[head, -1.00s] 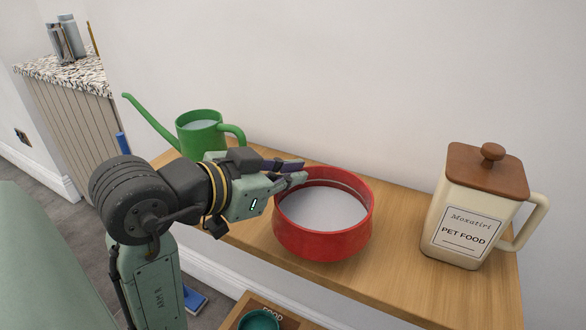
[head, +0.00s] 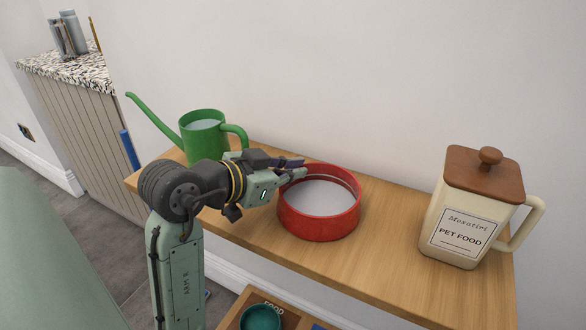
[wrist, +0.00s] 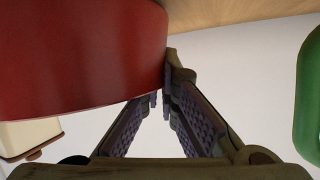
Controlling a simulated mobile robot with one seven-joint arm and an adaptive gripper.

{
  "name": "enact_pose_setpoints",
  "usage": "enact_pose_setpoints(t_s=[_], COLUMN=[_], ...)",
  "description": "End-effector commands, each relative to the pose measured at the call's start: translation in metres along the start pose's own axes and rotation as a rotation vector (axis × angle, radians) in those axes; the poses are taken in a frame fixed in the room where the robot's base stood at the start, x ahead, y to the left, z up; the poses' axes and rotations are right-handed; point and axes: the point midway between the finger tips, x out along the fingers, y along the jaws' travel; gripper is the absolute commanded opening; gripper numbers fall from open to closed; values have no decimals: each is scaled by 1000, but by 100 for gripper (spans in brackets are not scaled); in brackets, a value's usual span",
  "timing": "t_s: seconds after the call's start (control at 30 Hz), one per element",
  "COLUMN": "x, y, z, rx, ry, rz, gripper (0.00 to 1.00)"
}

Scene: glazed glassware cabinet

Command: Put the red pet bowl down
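The red pet bowl (head: 318,226) is upright at the middle of the wooden shelf (head: 400,275), its inside pale grey. It looks low over the wood or on it; I cannot tell if its base touches. My gripper (head: 303,168) comes from the left, its fingers closed together at the bowl's back-left rim. In the wrist view the bowl's red wall (wrist: 75,55) fills the upper left, and my finger pads (wrist: 160,98) come together at its edge, the pinched part hidden.
A green watering can (head: 203,139) stands behind my arm at the left. A cream pet food jar (head: 463,236) with a brown lid stands at the right, apart from the bowl. Bare wood lies between them. Below is a tray holding a green bowl (head: 261,318).

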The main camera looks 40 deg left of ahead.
Motion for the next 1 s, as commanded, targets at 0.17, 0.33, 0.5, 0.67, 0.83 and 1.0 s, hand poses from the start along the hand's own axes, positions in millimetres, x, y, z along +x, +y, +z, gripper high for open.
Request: enact_pose_setpoints(t_s=[0.17, 0.33, 0.5, 0.67, 0.83, 1.0], x=[0, 0, 0, 0, -5, -31], y=[0, 0, 0, 0, 0, 0], z=[0, 0, 0, 0, 0, 0], rx=[1, 0, 0, 0, 0, 2], ry=[-1, -1, -1, -1, 0, 0], rz=[1, 1, 1, 1, 0, -3], gripper=[5, 17, 25, 25, 25, 25])
